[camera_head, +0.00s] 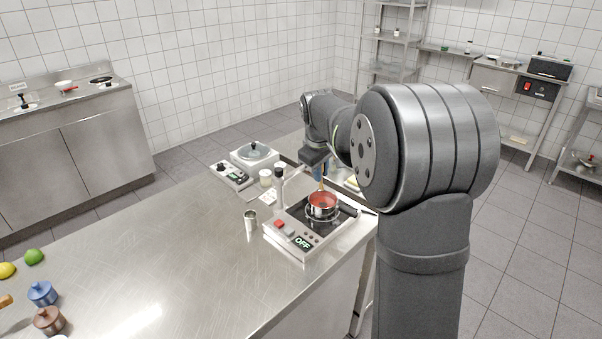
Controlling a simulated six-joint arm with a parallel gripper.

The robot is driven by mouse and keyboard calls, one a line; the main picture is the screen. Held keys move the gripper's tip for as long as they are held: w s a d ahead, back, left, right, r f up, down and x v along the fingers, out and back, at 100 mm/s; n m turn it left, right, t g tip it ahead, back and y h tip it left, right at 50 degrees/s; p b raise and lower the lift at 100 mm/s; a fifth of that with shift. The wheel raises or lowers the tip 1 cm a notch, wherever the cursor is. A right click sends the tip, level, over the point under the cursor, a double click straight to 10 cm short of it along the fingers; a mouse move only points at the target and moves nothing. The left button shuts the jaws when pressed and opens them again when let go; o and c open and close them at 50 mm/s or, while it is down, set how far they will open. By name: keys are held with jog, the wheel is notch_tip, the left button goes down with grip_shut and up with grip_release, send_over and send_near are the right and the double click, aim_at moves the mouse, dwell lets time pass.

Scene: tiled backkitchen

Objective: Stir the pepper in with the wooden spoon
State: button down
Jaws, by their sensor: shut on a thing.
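A small steel pot (322,212) with red contents (318,199) stands on a hotplate (292,239) on the steel counter. My gripper (319,172) is above the pot, pointing down, and is shut on the wooden spoon (322,185). Only a short piece of the spoon shows, upright; its lower end reaches down to the pot and appears to be in the red contents. My arm hides part of the area behind the pot. I cannot make out pepper in the pot at this size.
A metal tin (251,221) stands left of the hotplate. Small jars (265,178) stand behind it, near a second cooker with a lidded pan (254,152). The counter's (170,245) middle is clear.

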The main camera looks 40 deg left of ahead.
aim_at(322, 189)
jog(key=shift+w+d+f, duration=0.2)
jog(key=shift+w+f, duration=0.05)
jog(key=shift+w, duration=0.05)
jog(key=shift+f, duration=2.95)
jog(key=shift+a, duration=0.1)
